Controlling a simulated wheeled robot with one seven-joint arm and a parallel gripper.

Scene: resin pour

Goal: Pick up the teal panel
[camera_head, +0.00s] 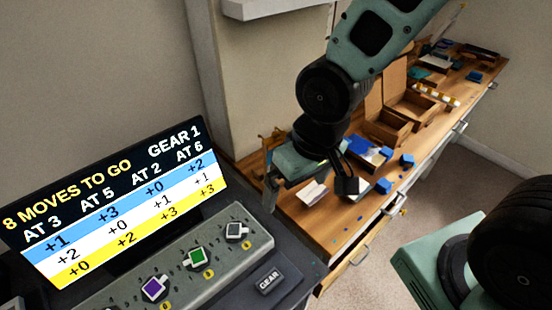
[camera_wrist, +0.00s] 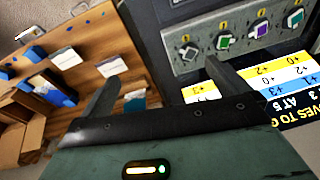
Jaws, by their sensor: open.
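Several teal pieces show, and I cannot tell which is the teal panel. In the head view, a flat teal piece (camera_head: 434,62) lies on the far part of the wooden workbench (camera_head: 340,222). In the wrist view, a small teal patch (camera_wrist: 133,101) shows beside the left finger, partly hidden by my gripper. My gripper (camera_wrist: 170,72) is open, with nothing seen held between its fingers. In the head view it hangs over the near end of the bench, beside the console.
A display (camera_head: 115,205) and console with coloured knobs (camera_head: 197,257) stand at the left. Open cardboard boxes (camera_head: 388,127), blue blocks (camera_head: 384,186) and white blocks (camera_head: 313,193) crowd the bench. A drawer (camera_head: 350,262) stands out at its front. The floor at right is partly clear.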

